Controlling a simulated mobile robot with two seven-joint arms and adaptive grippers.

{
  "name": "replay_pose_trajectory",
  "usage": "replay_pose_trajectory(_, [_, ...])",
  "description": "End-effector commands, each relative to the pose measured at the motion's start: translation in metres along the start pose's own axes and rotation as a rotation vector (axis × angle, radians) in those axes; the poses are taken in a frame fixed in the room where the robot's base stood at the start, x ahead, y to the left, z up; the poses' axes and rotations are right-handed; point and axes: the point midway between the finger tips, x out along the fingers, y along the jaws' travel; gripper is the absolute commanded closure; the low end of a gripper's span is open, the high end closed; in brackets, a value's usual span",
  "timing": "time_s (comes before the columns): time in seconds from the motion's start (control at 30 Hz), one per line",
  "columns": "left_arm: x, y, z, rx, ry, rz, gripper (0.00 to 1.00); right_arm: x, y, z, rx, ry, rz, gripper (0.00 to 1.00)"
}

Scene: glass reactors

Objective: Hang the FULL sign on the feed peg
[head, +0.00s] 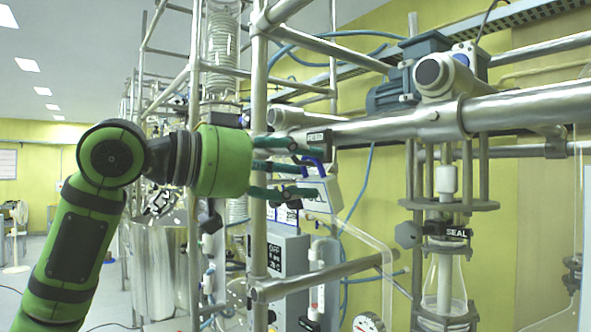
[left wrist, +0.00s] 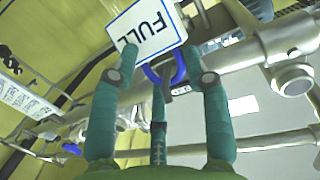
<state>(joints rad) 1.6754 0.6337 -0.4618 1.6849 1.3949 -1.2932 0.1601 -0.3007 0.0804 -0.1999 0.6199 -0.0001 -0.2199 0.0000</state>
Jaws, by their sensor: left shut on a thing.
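In the head view, the sign (head: 322,192) shows partly, tilted, behind and between the teal fingers. My left gripper (head: 306,168) is shut on the sign; in the left wrist view its fingers (left wrist: 168,70) surround the blue loop. A small grey piece shows by the loop; I cannot tell if it is the feed peg. A small dark-and-white label (head: 319,140) is on the horizontal pipe just above the fingers. My right gripper is not in view.
A thick horizontal steel pipe (head: 380,128) runs right from the gripper. A vertical steel post (head: 258,110) stands close to the hand. A grey control box (head: 288,255) is below.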

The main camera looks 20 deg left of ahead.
Motion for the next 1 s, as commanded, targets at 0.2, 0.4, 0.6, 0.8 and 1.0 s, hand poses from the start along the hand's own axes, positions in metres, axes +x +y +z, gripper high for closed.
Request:
replay_pose_trajectory(0.2, [0.0000,0.0001,-0.0002,0.000,0.000,0.000,0.85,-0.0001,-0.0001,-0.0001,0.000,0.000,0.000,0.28])
replay_pose_trajectory(0.4, [0.0000,0.0000,-0.0002,0.000,0.000,0.000,0.45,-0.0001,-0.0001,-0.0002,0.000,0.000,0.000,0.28])
replay_pose_trajectory(0.6, [0.0001,0.0000,-0.0001,0.000,0.000,0.000,0.25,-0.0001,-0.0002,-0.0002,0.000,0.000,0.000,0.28])
replay_pose_trajectory(0.8, [0.0002,0.0000,0.0002,0.000,-0.001,0.000,0.18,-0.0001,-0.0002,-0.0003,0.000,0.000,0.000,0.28])
replay_pose_trajectory(1.0, [0.0001,-0.0001,0.0002,0.000,-0.001,0.000,0.18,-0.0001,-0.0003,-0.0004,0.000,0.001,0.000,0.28])
